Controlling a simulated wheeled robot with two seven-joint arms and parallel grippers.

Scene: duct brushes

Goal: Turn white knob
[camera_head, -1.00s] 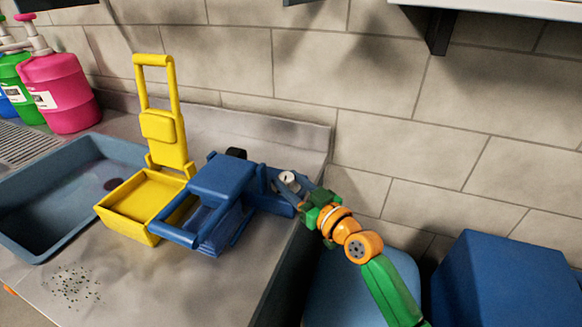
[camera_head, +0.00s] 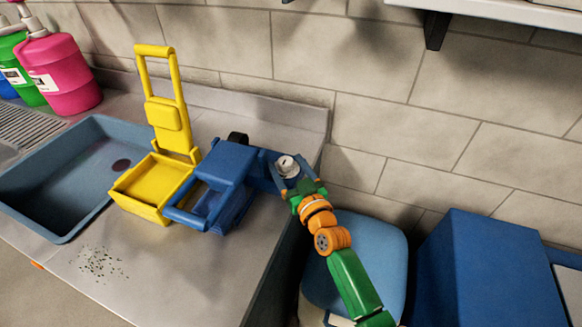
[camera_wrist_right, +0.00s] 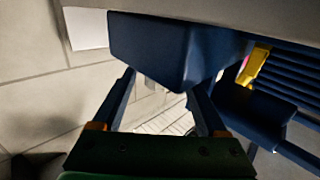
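The white knob (camera_head: 287,166) sits at the right end of the blue device (camera_head: 228,163) on the counter, near the wall. My right gripper (camera_head: 289,168) is at the knob, with its fingers on either side of it in the head view. In the right wrist view the two fingers (camera_wrist_right: 162,88) are spread apart. A small pale shape shows between them below a dark blue block (camera_wrist_right: 150,45), too dim to name for certain. I cannot tell whether the fingers touch the knob. My left gripper is not in view.
A yellow tray with an upright handle (camera_head: 166,120) stands left of the blue device. A blue-grey sink basin (camera_head: 40,205) lies farther left, with pink and green bottles (camera_head: 60,70) behind. Blue boxes (camera_head: 490,270) stand right of the counter.

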